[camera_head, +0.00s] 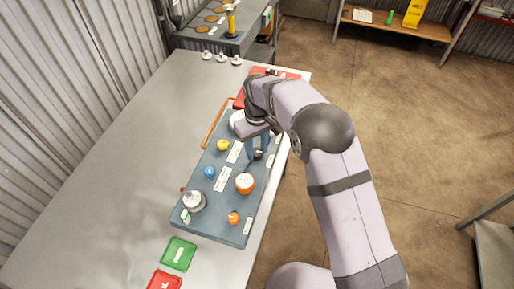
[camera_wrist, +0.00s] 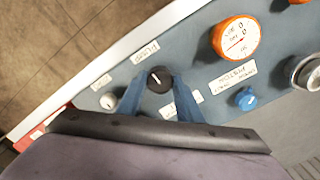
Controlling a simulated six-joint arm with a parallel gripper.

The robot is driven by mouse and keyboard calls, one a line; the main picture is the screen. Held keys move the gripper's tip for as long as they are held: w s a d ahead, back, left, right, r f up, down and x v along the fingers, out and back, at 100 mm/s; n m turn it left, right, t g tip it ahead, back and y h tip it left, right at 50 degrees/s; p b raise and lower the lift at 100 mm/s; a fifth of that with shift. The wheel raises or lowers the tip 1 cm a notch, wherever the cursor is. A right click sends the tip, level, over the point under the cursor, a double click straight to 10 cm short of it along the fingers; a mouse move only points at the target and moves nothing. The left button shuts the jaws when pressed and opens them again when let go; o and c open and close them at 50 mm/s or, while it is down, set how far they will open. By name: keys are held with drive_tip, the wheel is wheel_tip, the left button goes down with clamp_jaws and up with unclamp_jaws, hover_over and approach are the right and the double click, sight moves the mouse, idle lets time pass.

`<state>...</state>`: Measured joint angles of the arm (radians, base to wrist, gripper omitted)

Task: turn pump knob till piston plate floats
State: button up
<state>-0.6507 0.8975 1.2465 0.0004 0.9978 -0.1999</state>
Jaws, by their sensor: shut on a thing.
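My gripper (camera_wrist: 160,92) has its two blue fingers on either side of a black knob (camera_wrist: 159,77) with a white pointer line and is shut on it. In the head view my gripper (camera_head: 257,148) reaches down onto the right side of the blue-grey panel (camera_head: 215,222).
An orange-rimmed gauge (camera_wrist: 235,38) stands close to my fingers. A yellow knob (camera_head: 222,145), an orange knob (camera_head: 233,217) and a white knob (camera_wrist: 108,101) are on the panel. Green (camera_head: 178,254) and red (camera_head: 165,281) trays lie at the near end.

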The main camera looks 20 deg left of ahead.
sight(257, 151)
drive_tip(key=shift+m, duration=1.3)
drive_tip(key=o, duration=1)
drive_tip(key=shift+o, duration=0.2)
drive_tip(key=shift+r, duration=0.1)
drive_tip(key=shift+r+b, duration=1.35)
drive_tip(key=shift+r, duration=2.25)
